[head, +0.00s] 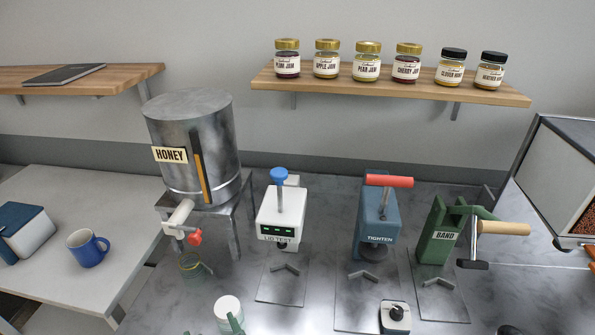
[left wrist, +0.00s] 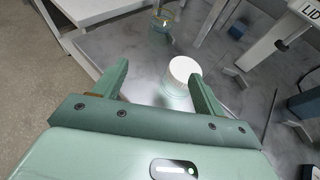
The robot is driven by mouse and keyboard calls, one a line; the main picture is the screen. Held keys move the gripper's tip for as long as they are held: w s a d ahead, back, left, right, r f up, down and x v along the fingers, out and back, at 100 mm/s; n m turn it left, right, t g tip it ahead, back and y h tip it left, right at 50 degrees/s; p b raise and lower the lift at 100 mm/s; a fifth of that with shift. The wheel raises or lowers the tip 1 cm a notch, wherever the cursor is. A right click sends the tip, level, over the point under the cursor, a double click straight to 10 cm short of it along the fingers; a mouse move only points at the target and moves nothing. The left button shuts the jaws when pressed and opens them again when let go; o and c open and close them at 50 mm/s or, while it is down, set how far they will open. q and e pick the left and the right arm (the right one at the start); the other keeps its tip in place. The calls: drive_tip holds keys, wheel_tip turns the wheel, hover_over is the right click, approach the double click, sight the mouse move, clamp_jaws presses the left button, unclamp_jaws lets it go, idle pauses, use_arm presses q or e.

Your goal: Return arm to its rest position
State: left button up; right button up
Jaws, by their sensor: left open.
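My left gripper (head: 211,329) shows only as green fingertips at the bottom edge of the head view. In the left wrist view the left gripper (left wrist: 160,82) has its two green fingers spread wide apart. A white round-topped object (head: 228,308) stands on the metal bench just beyond the fingers. It also shows in the left wrist view (left wrist: 182,72), close to the right finger; I cannot tell whether they touch. Nothing is visibly clamped. My right gripper is in neither view.
A honey tank (head: 190,140) stands on a metal stand, with an open glass (head: 195,266) below its tap. Lid (head: 283,220), tighten (head: 377,225) and band (head: 440,235) stations line the bench. A blue mug (head: 87,248) is on the left table. Jars fill the wall shelf (head: 390,88).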

use_arm(q)
drive_tip(key=s+a+r+n+g+h, duration=0.15)
drive_tip(key=s+a+n, duration=0.45)
drive_tip(key=n, duration=0.6)
drive_tip(key=s+a+r+n+g+h, duration=0.1)
drive_tip(key=s+a+r+n+g, duration=0.15)
drive_tip(key=s+a+n, duration=0.6)
drive_tip(key=d+f+n+g+h+b, duration=0.1)
drive_tip(key=d+f+g+b, duration=0.15)
drive_tip(key=f, duration=1.25)
drive_tip(key=d+f+n+g+h+b, duration=0.15)
drive_tip(key=d+f, duration=0.25)
drive_tip(key=f, duration=1)
drive_tip(key=s+f+n+g+h+b, duration=0.1)
drive_tip(key=s+f+n+g+b, duration=0.1)
drive_tip(key=s+f, duration=1.9)
drive_tip(key=f+n+b, duration=0.1)
drive_tip(key=b, duration=0.1)
drive_tip(key=shift+f+n+g+h+b, duration=0.3)
drive_tip(key=shift+f, duration=0.05)
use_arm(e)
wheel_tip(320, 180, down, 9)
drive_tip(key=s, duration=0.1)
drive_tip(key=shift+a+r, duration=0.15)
